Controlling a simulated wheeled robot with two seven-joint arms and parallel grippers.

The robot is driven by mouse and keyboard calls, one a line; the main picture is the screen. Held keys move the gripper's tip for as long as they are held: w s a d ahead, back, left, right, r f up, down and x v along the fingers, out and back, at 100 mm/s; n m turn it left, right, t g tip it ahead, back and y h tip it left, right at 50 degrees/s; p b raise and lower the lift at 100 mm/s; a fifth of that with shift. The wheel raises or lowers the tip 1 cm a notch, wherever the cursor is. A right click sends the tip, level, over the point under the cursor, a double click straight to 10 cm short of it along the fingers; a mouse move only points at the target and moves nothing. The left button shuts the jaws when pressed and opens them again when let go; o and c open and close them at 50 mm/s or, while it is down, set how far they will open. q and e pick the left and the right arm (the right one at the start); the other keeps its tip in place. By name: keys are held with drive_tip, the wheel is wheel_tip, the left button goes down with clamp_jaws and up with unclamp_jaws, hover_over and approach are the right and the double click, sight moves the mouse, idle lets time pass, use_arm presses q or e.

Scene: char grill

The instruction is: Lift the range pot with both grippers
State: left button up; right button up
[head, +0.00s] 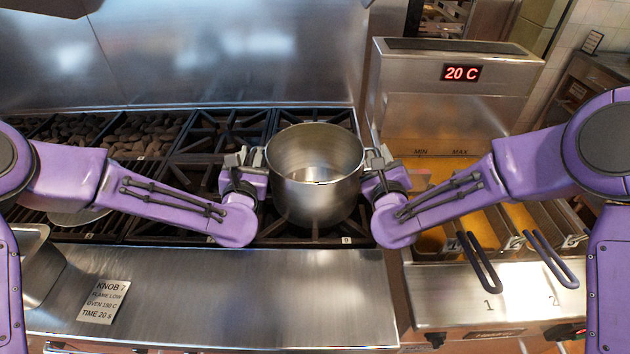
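The range pot (313,195) is a steel pot, empty inside and upright, over the front burner grate in the middle of the head view. My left gripper (245,157) is at the pot's left side handle, its fingers close around that spot. My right gripper (378,158) is at the right side handle in the same way. The handles are mostly hidden by the fingers, so I cannot tell whether either gripper is closed on its handle. The pot's base is seen from above, so I cannot tell whether it touches the grate.
The char grill (150,130) with dark coals is at the left. A fryer (460,100) reading 20 C, with basket handles (478,262), stands at the right. A steel front ledge (230,290) carries a knob label (104,301). A steel back wall rises behind the burners.

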use_arm(q)
clamp_jaws()
use_arm(e)
clamp_jaws()
use_arm(q)
drive_tip(key=shift+r, duration=0.1)
use_arm(e)
drive_tip(key=shift+r, duration=0.1)
idle(0.8)
